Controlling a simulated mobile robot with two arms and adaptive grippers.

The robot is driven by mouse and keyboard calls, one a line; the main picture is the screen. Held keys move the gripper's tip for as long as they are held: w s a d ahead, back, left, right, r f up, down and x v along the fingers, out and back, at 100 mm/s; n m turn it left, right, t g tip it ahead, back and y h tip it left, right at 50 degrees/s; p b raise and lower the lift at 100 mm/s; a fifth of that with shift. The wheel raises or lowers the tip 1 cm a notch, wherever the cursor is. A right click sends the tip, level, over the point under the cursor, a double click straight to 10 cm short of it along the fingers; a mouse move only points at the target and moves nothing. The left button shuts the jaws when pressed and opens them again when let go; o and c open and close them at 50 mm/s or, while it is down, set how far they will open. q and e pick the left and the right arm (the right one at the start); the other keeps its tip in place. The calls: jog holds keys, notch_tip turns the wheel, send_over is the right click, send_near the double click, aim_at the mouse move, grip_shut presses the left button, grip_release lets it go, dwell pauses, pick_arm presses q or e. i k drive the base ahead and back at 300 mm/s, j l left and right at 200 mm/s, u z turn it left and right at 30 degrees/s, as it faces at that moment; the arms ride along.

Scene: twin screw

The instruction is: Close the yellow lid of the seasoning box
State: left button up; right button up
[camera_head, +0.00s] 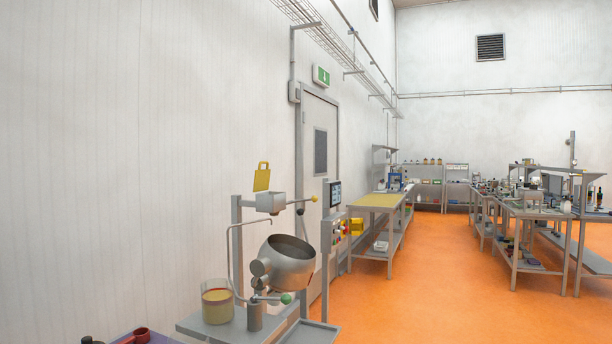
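The yellow lid (262,177) stands upright, with a handle-like cut-out at its top. It is raised at the back left of a small grey metal box (271,202), which looks like the seasoning box. The box is open and sits high on a grey frame, above a round tilted metal pot (287,262). The inside of the box is too small to make out. Neither of my grippers shows in the head view.
A clear container with yellowish contents (218,304) stands on the machine's grey base at left. A control panel (332,225) with buttons stands right of the pot. A yellow-topped table (377,201) is behind. The orange floor (440,290) is open at centre right.

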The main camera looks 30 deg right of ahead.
aim_at(261, 178)
jog(key=z, duration=1.1)
jog(key=i+l+z, duration=0.15)
jog(key=z, duration=0.2)
jog(key=i+l+z, duration=0.1)
jog(key=i+z, duration=0.35)
jog(key=z, duration=0.3)
jog(key=i, duration=4.1)
jog(key=i+u, duration=0.25)
jog(key=u, duration=0.25)
jog(key=i+l+u, duration=0.1)
jog(key=i+u, duration=0.15)
jog(key=u, duration=0.25)
jog(key=i+l+u, duration=0.2)
jog(key=u, duration=0.3)
